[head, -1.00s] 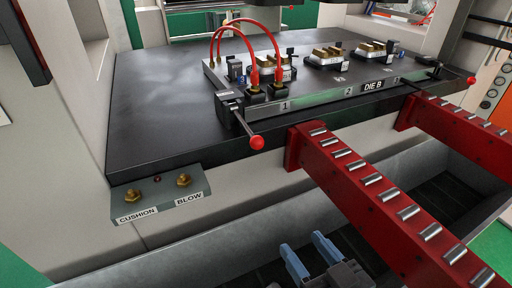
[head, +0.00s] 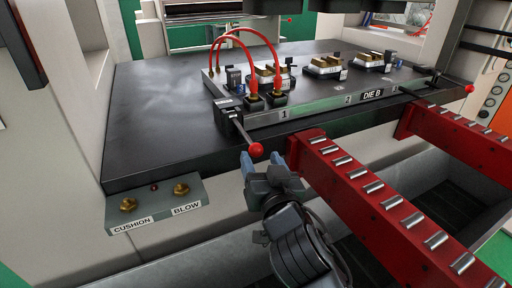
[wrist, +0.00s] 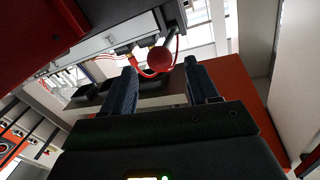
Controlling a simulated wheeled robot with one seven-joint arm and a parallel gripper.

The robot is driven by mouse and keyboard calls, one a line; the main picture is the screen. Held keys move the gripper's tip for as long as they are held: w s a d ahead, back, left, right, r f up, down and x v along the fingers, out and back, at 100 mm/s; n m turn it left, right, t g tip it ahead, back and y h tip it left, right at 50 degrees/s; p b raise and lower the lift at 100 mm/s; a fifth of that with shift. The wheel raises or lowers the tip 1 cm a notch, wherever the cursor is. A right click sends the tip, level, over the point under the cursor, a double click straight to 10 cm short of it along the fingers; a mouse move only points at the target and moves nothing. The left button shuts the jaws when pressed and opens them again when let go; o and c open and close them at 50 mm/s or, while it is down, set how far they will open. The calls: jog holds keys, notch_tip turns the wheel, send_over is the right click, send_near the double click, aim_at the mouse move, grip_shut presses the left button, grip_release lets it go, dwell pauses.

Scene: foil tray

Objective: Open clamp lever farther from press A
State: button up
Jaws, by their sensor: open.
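The near-left clamp lever (head: 241,131) is a dark rod on a clamp at the die's front-left corner, ending in a red ball (head: 255,150). A second clamp lever with a red ball (head: 470,89) is at the die's right end. No press A label is readable, so I cannot tell which is farther from it. My gripper (head: 262,168) is open, its blue fingers just below the left ball in the head view. In the wrist view, the ball (wrist: 160,59) shows between the fingertips (wrist: 160,72), seemingly just beyond them; contact is not visible.
The die plate (head: 315,112), marked DIE B, lies on the dark press bed (head: 160,110). Red roller arms (head: 385,210) jut out right of my gripper. A CUSHION and BLOW valve block (head: 155,205) is at left. Red hoses (head: 245,40) arch above the die.

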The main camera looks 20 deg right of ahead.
aim_at(258, 154)
jog(key=shift+w+d+p, duration=0.2)
jog(key=shift+w+d, duration=0.05)
jog(key=shift+w, duration=1)
jog(key=shift+w+d+p, duration=0.2)
jog(key=shift+w+d, duration=0.05)
jog(key=shift+w, duration=0.95)
grip_shut()
